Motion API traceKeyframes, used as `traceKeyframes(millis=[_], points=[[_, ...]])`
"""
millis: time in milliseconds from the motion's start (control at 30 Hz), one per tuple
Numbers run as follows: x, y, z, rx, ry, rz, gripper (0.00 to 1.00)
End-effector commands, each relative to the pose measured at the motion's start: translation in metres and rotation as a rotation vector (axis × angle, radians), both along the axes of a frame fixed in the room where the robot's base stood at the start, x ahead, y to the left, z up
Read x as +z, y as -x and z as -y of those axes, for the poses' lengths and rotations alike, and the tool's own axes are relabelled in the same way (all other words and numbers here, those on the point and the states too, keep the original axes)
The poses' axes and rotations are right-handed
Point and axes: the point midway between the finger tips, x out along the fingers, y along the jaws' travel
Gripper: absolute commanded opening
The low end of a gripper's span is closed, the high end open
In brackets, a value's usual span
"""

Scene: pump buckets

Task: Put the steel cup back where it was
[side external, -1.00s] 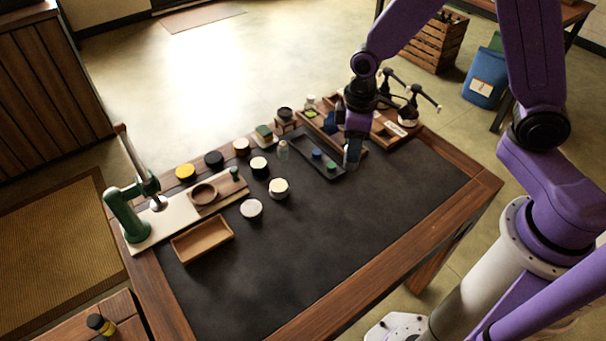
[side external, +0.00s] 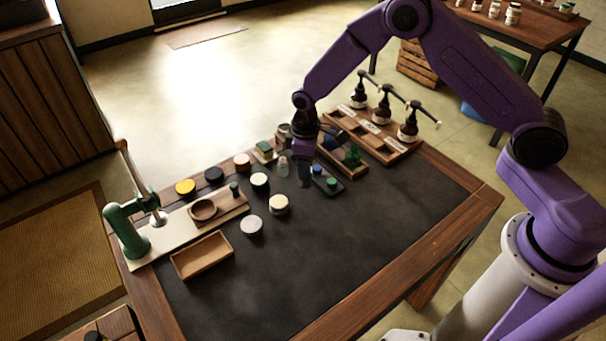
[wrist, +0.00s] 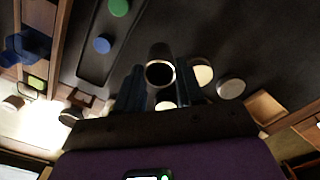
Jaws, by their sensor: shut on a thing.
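My gripper (side external: 305,178) is over the back part of the dark mat, at the left end of the small dark tray (side external: 340,189). In the wrist view, my gripper (wrist: 160,82) is shut on the steel cup (wrist: 160,52), whose round rim and dark inside show between the two fingers. In the side view I cannot make out the cup clearly among the dark fingers. The dark tray, also in the wrist view (wrist: 90,65), carries a blue and a green piece. I cannot tell whether the cup touches anything below.
Several lidded jars (side external: 251,225) stand left of my gripper, and a small clear bottle (side external: 283,166) is close beside it. A wooden rack with pump bottles (side external: 407,128) is at the back right. A green press (side external: 128,225) and an empty wooden tray (side external: 202,255) are left. The mat's front right is clear.

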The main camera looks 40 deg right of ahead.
Motion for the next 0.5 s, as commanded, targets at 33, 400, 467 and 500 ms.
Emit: traceKeyframes(millis=[33, 400, 467, 500], points=[[-0.002, -0.002, 0.000, 0.000, 0.000, 0.000, 0.07], [-0.037, -0.007, -0.002, 0.001, 0.001, -0.002, 0.06], [-0.039, -0.007, -0.003, 0.001, 0.000, 0.000, 0.06], [-0.040, -0.007, -0.003, 0.001, 0.000, 0.000, 0.06]])
